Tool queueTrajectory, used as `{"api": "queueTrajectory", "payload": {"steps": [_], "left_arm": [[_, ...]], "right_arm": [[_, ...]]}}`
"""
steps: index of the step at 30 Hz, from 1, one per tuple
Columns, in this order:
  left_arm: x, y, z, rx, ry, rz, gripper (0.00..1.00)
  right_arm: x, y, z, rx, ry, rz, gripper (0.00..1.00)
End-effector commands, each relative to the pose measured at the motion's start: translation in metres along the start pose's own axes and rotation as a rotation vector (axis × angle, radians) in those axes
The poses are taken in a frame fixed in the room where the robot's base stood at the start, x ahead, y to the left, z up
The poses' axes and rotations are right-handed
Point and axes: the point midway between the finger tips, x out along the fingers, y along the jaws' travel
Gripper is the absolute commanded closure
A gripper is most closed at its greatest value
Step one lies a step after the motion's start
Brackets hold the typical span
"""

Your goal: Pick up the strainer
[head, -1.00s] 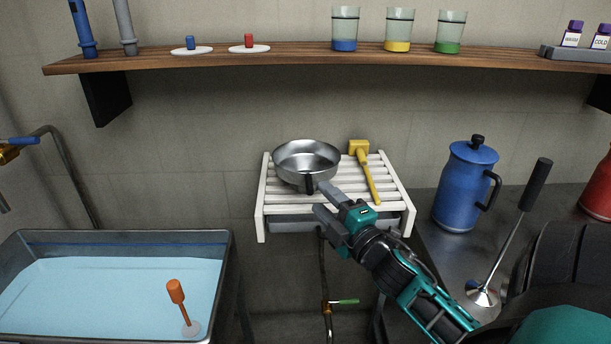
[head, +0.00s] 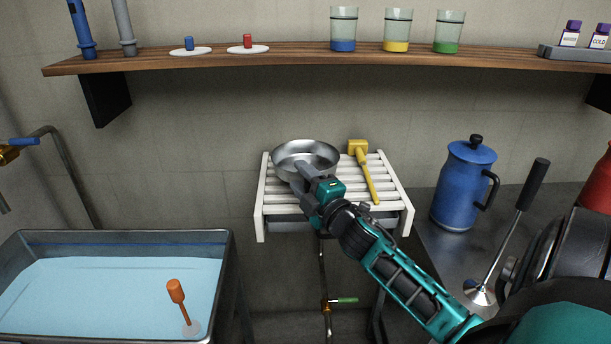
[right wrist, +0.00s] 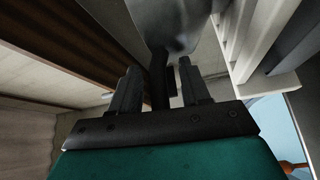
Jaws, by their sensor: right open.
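The strainer (head: 306,153) looks like a round silver bowl with a short dark handle. It sits on the left part of the white slatted rack (head: 260,215). My right gripper (head: 303,180) is open at the near rim of the bowl and covers the handle in the head view. In the right wrist view, the dark handle (right wrist: 158,78) stands between the two open fingers, with a gap on each side. The bowl (right wrist: 172,22) shows beyond the fingertips. My left gripper is not in view.
A yellow mallet-like tool (head: 366,168) lies on the rack, right of the strainer. A blue jug (head: 463,190) and a metal plunger (head: 508,235) stand on the counter at right. A water tank (head: 232,260) is at left. A wooden shelf (head: 280,60) runs above.

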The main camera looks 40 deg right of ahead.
Motion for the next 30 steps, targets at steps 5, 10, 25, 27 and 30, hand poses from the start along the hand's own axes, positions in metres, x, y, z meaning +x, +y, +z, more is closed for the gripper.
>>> {"api": "queueTrajectory", "payload": {"steps": [5,10,25,27,30], "left_arm": [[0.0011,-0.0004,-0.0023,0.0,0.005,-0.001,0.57],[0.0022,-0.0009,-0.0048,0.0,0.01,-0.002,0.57],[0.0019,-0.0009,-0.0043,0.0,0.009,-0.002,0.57],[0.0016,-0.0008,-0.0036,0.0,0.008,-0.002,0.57],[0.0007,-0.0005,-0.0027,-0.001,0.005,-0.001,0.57]], "right_arm": [[-0.0003,-0.0001,0.0,0.0,0.0,0.0,0.66],[-0.0005,-0.0002,0.0,0.0,0.0,0.0,0.82],[-0.0004,0.0007,-0.0003,-0.001,0.001,0.002,1.0],[-0.0004,0.0006,-0.0003,-0.001,0.001,0.002,1.0],[-0.0002,0.0019,-0.0004,-0.001,0.001,0.002,1.0]]}}
